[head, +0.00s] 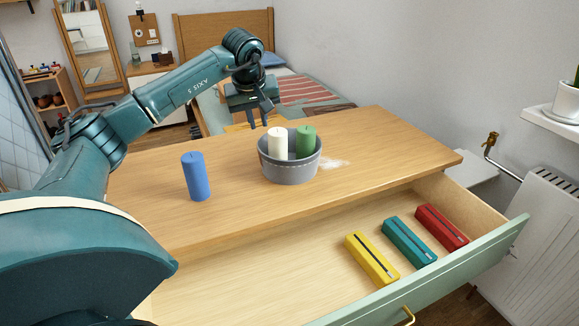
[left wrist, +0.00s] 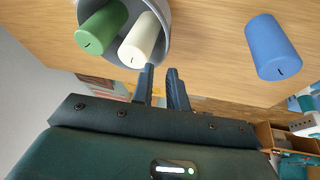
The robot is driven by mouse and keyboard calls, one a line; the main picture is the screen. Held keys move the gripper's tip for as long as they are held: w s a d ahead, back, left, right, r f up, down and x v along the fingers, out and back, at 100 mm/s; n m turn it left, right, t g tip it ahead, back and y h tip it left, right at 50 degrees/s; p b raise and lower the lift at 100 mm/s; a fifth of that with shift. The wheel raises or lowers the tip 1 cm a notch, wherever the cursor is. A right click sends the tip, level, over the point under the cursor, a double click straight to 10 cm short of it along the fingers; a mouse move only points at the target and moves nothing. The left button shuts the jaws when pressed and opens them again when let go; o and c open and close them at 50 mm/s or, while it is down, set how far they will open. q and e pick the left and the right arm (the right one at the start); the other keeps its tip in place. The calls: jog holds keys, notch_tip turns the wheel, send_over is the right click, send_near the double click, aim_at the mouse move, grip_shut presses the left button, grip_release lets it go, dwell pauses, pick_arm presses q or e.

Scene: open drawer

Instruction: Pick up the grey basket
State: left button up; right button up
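The grey basket (head: 290,172) stands upright on the wooden top of the drawer unit. A white candle (head: 278,143) and a green candle (head: 306,142) stand inside it. My left gripper (head: 264,118) is open and empty, above and just behind the basket's far left rim, fingers pointing down. In the left wrist view the basket's rim (left wrist: 166,12) and the white candle (left wrist: 139,40) lie just beyond my fingertips (left wrist: 160,70), with a gap between the fingers. I see no contact with the basket. My right gripper is not in view.
A blue candle (head: 195,176) stands on the wooden top (head: 400,150), left of the basket. The open drawer (head: 290,285) below holds yellow (head: 372,258), teal (head: 409,241) and red (head: 441,226) boxes.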

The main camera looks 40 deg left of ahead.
aim_at(259, 146)
pick_arm(q)
jog(key=x, duration=0.5)
jog(key=a+b+x, duration=0.1)
jog(key=x, duration=0.1)
jog(key=shift+a+f, duration=0.1)
jog(key=shift+f, duration=0.15)
jog(key=x, duration=0.2)
jog(key=b+x, duration=0.1)
jog(key=x, duration=0.1)
jog(key=shift+s+f, duration=0.2)
jog(key=shift+s, duration=0.05)
jog(key=shift+w+a+f, duration=0.2)
jog(key=shift+f, duration=0.2)
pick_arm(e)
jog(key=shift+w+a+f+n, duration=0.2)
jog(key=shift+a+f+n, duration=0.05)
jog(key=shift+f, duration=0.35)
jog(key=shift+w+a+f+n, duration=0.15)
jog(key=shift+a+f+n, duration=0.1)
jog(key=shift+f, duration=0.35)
pick_arm(q)
jog(key=shift+c, duration=0.5)
grip_shut()
jog(key=shift+r, duration=0.15)
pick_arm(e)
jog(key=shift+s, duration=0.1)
